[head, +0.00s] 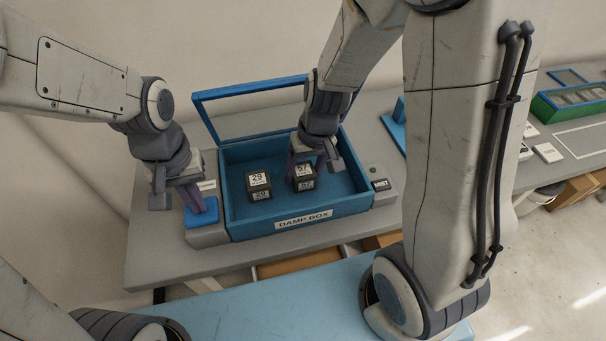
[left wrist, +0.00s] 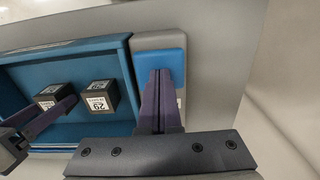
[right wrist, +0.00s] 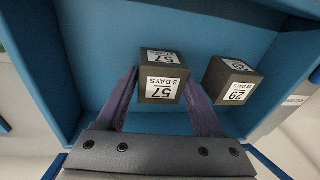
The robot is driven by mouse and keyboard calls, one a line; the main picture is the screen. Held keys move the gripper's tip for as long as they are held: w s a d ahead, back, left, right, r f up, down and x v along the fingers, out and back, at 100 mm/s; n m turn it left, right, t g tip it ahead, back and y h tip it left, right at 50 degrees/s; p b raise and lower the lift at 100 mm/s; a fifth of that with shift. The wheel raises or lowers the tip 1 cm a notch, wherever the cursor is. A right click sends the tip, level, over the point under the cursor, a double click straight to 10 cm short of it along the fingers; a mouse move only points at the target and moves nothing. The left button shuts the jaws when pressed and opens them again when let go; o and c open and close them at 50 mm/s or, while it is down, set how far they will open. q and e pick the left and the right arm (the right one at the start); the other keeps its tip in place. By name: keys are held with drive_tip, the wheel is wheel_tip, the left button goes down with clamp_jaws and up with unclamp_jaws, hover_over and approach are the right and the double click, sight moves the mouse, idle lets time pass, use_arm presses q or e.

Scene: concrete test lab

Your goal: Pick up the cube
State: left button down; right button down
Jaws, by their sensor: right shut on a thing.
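A dark cube labelled 57 (head: 304,184) sits in the open blue damp box (head: 338,207). My right gripper (head: 308,163) is shut on it from above, one finger on each side; the right wrist view shows the cube (right wrist: 161,80) between the fingers (right wrist: 161,78). A second dark cube labelled 29 (head: 259,186) stands to its left in the box, apart from the fingers. My left gripper (head: 204,212) is shut and empty, its fingertips together at the blue pad (left wrist: 173,62) beside the box. I cannot tell how hard it presses.
The box's framed lid (head: 248,91) stands open at the back. A grey bench (head: 150,240) carries the box. A small label block (head: 381,185) sits at the box's right. A green tray (head: 570,98) stands on another surface far right.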

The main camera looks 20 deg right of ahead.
use_arm(q)
drive_tip(key=shift+s, duration=0.1)
use_arm(e)
drive_tip(key=shift+r, duration=0.1)
use_arm(q)
drive_tip(key=shift+f, duration=0.1)
use_arm(e)
drive_tip(key=shift+r, duration=0.3)
drive_tip(key=shift+s+r, duration=0.2)
drive_tip(key=shift+s, duration=0.05)
drive_tip(key=s, duration=0.3)
drive_tip(key=shift+s, duration=0.15)
wheel_tip(320, 180, up, 24)
idle(0.4)
